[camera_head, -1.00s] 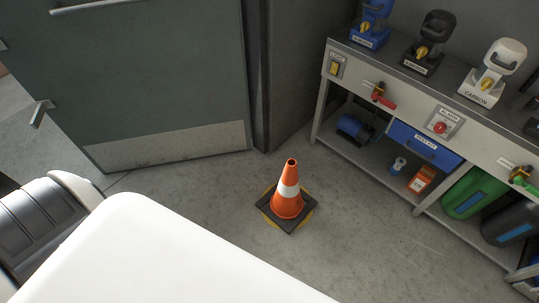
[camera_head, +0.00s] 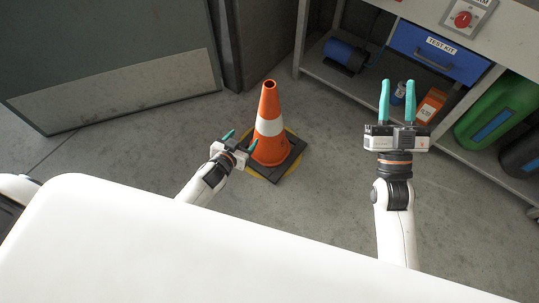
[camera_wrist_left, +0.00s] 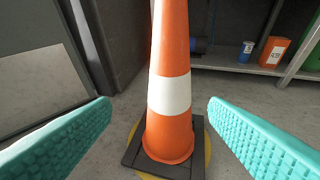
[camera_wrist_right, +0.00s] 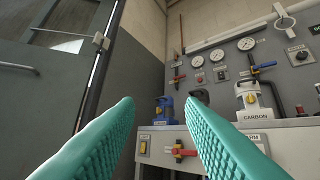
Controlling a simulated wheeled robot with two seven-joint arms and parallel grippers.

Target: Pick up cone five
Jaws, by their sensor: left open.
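An orange traffic cone (camera_head: 270,139) with a white band stands upright on a dark square base on the floor. No number shows on it. My left gripper (camera_head: 241,141) is open at the cone's left side, low near its base. In the left wrist view the cone (camera_wrist_left: 168,126) stands between and beyond the two teal fingers, which do not appear to touch it. My right gripper (camera_head: 398,86) is open and empty, raised in front of the shelf unit. In the right wrist view its fingers (camera_wrist_right: 160,110) point up towards the bench and wall.
A metal bench (camera_head: 435,12) with a blue TEST KIT drawer (camera_head: 437,52) stands at the back right. Its lower shelf holds a blue motor (camera_head: 346,54), an orange box (camera_head: 431,105) and a green can (camera_head: 487,112). A grey door (camera_head: 110,60) is at left. Floor around the cone is clear.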

